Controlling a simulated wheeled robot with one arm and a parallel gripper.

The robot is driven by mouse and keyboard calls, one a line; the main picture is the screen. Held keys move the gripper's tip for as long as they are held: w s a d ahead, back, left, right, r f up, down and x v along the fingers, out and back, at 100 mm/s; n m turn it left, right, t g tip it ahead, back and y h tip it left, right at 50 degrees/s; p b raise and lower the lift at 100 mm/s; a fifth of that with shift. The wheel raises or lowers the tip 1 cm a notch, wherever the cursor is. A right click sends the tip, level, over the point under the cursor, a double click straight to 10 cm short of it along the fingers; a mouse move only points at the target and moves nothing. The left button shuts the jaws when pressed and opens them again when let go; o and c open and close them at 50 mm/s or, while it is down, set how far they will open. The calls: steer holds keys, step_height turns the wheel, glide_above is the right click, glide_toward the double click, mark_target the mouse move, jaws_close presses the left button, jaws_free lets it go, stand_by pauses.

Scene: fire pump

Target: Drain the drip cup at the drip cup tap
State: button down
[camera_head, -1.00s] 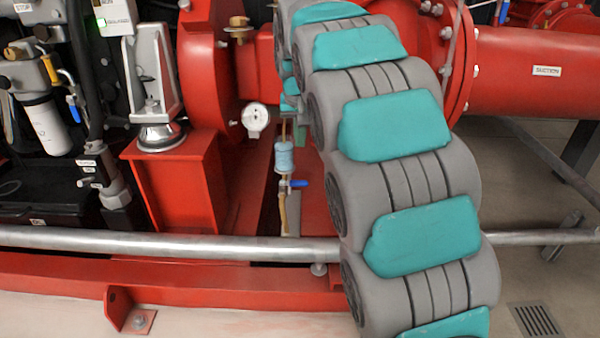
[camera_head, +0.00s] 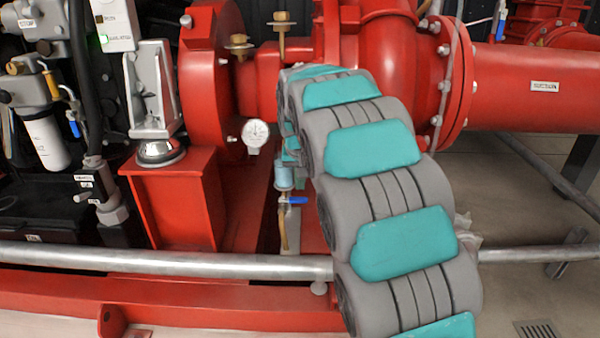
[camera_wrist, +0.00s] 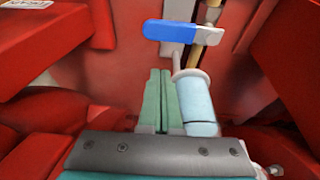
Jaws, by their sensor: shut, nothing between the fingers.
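The drip cup (camera_head: 284,178) is a small light-blue cylinder above a thin brass drain pipe (camera_head: 284,228). The drip cup tap (camera_head: 297,200) has a blue lever, which points right across the pipe. In the wrist view the blue lever (camera_wrist: 180,32) lies crosswise at the top and the cup (camera_wrist: 198,100) is at lower centre. My gripper (camera_wrist: 160,72) shows two green fingers closed together, empty, just left of the cup. The fingertips are below the lever in the picture, apart from it. In the head view my arm hides most of the gripper.
A silver rail (camera_head: 160,258) runs across the front, below the cup. A round gauge (camera_head: 256,133) sits up and left of the cup. Red pump casing (camera_head: 212,85) and a red pedestal (camera_head: 175,200) stand to the left. Red walls crowd the gripper in the wrist view.

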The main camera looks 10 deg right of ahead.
mark_target(302, 199)
steer(key=shift+s+a+r, duration=0.1)
steer(key=shift+s+a, duration=0.15)
steer(key=shift+s, duration=0.6)
steer(key=shift+s+a+r, duration=0.1)
steer(key=shift+s+a, duration=0.15)
steer(key=shift+s, duration=0.6)
steer(key=shift+s+m+h, duration=0.3)
steer(key=shift+s+m, duration=0.1)
steer(key=shift+m, duration=0.6)
steer(key=shift+s+m+g+h+p, duration=0.35)
steer(key=shift+m+p, duration=0.4)
steer(key=shift+m, duration=0.25)
steer(key=m, duration=0.1)
steer(key=s+m, duration=0.1)
steer(key=shift+a+m+g+h+p, duration=0.25)
steer(key=shift+m+p, duration=0.15)
steer(key=a+m+g+p, duration=0.1)
steer(key=m, duration=0.2)
steer(key=s+a+m+g, duration=0.1)
steer(key=m, duration=0.2)
steer(key=s+a+m+g+h+p, duration=0.1)
steer(key=m, duration=0.3)
steer(key=shift+s+a+p, duration=0.25)
steer(key=shift+a+p, duration=0.1)
